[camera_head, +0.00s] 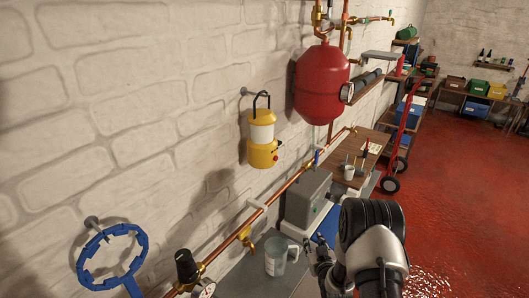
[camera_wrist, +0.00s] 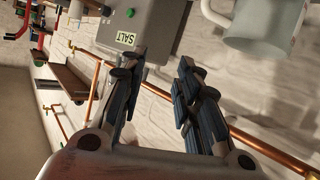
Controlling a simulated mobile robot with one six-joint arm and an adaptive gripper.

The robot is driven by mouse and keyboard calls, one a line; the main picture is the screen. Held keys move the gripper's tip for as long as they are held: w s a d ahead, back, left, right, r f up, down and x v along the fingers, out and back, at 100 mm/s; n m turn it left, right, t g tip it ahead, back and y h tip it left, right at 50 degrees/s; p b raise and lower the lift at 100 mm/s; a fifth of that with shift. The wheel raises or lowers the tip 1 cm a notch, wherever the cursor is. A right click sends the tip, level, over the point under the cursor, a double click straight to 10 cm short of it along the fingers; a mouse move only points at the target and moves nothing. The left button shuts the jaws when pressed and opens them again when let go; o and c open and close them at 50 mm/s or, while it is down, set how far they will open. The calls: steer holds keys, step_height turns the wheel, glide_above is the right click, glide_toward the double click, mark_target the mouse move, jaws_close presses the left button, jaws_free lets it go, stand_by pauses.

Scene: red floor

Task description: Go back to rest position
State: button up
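My gripper (camera_wrist: 158,75) is open in the wrist view, with a clear gap between its two dark fingers and nothing held. In the head view my gripper (camera_head: 320,252) is at the lower right, just right of a grey mug (camera_head: 275,262) on the counter. The mug (camera_wrist: 262,25) also shows at the upper right of the wrist view, apart from the fingers. A grey box (camera_head: 308,197) stands behind the gripper; in the wrist view this box (camera_wrist: 150,25) bears a SALT label and a green button. My arm covers part of the counter.
Copper pipes (camera_head: 290,183) run along the white brick wall, with a valve and gauge at lower left. A yellow lantern (camera_head: 262,140), a red tank (camera_head: 320,85) and a blue ring (camera_head: 112,257) are on the wall. Open red floor (camera_head: 460,190) lies to the right.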

step_height(320, 180, up, 12)
steer(key=g, duration=0.2)
steer(key=s+r+m+g+h+b, duration=0.1)
steer(key=s+r+g+h+b, duration=0.1)
steer(key=s+r, duration=0.8)
steer(key=s+a+r+g, duration=0.1)
steer(key=s+r, duration=0.1)
steer(key=s, duration=0.8)
steer(key=s+a+r+g+b, duration=0.1)
steer(key=s+r+g, duration=0.1)
steer(key=s, duration=0.9)
steer(key=s+a+r+m+g+y+b, duration=0.1)
steer(key=s+r+g, duration=0.1)
steer(key=s, duration=0.9)
steer(key=shift+s+a+r, duration=0.2)
steer(key=shift+a+r, duration=0.15)
steer(key=shift+r, duration=0.25)
